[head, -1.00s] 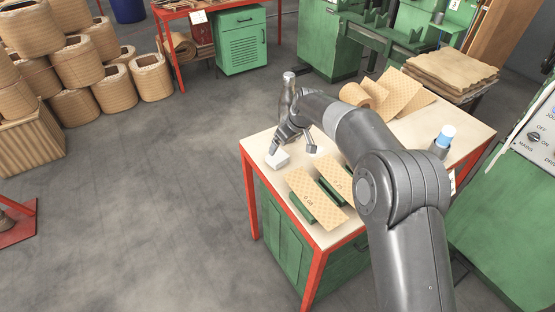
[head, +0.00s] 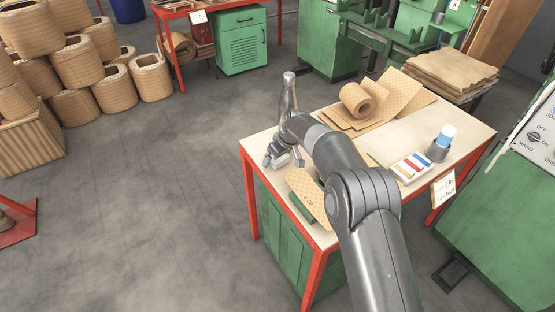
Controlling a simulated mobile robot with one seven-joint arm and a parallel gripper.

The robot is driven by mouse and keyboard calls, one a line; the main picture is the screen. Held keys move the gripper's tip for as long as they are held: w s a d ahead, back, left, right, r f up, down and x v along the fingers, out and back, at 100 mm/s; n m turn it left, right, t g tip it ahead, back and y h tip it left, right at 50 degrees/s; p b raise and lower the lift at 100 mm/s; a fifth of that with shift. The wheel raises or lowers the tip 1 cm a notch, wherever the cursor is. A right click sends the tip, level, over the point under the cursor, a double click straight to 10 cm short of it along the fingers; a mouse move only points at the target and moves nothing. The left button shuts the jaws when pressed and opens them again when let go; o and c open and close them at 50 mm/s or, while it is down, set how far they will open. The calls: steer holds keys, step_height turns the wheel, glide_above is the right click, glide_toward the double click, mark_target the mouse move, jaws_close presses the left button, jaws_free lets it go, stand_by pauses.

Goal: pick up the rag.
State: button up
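A small pale grey-white folded piece, which looks like the rag (head: 282,160), lies near the left edge of the wooden-topped workbench (head: 455,130). My gripper (head: 282,163) points down right over it, with one finger at its left and the other at its right. The fingers are apart, so the gripper looks open. I cannot tell whether the fingers touch the rag. The gripper and wrist cover part of it.
A patterned tan sheet on a green block (head: 310,195) lies just in front of the gripper. Open floor (head: 160,200) lies left.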

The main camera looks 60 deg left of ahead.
steer(key=shift+c, duration=0.5)
steer(key=c, duration=0.9)
steer(key=shift+c, duration=0.2)
steer(key=shift+r, duration=0.4)
steer(key=r, duration=0.3)
steer(key=shift+w+d+r, duration=0.15)
steer(key=shift+w+r, duration=0.05)
steer(key=shift+r, duration=0.15)
steer(key=w+d+r, duration=0.6)
steer(key=d, duration=0.3)
steer(key=shift+w+r, duration=0.25)
steer(key=shift+w, duration=0.1)
